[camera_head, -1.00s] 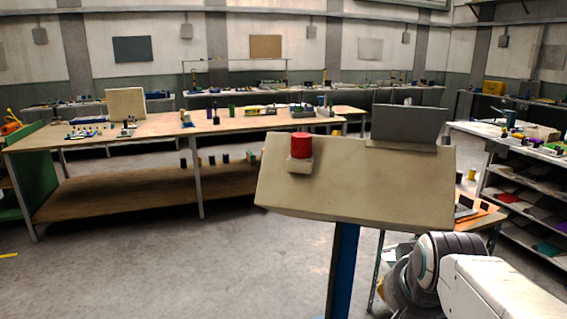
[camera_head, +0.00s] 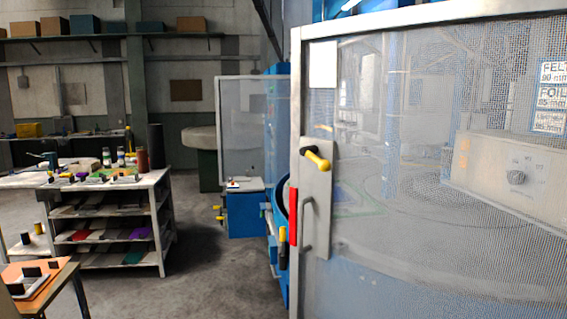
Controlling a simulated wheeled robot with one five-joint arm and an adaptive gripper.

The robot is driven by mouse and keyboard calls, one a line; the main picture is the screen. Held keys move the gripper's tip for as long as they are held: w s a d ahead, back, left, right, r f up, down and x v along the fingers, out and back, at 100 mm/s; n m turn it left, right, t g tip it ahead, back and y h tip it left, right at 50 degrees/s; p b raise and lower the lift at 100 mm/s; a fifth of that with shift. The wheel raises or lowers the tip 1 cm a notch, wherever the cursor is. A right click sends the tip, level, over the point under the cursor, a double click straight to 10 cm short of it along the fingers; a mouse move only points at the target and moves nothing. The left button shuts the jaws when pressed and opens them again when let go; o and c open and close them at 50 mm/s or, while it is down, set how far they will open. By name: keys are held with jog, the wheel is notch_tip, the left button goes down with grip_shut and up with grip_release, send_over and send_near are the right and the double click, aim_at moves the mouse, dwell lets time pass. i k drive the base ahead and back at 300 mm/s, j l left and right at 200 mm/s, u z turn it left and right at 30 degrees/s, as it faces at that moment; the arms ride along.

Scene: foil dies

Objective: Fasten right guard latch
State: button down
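A large mesh guard door (camera_head: 296,95) in a pale metal frame fills the right half of the head view. A latch with a yellow handle (camera_head: 317,160) on a dark pivot sits on a grey plate (camera_head: 318,220) at the door's left edge. The handle slants down to the right. A grey pull handle (camera_head: 306,225) is below it, and a red strip (camera_head: 293,216) runs along the door edge beside the plate. I cannot tell whether the latch is engaged. My gripper is not in view.
A blue machine with a second mesh panel (camera_head: 240,120) stands behind, left of the door. A shelf unit (camera_head: 160,222) with small goods is at the left, and a low table (camera_head: 66,284) is at the lower left. Grey floor (camera_head: 205,275) lies clear between them.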

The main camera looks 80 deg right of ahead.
aim_at(309, 151)
jog(key=z, duration=0.5)
jog(key=l+z, duration=0.1)
jog(key=z, duration=0.85)
jog(key=l+z, duration=0.1)
jog(key=z, duration=0.85)
jog(key=l+z, duration=0.1)
jog(key=z, duration=0.35)
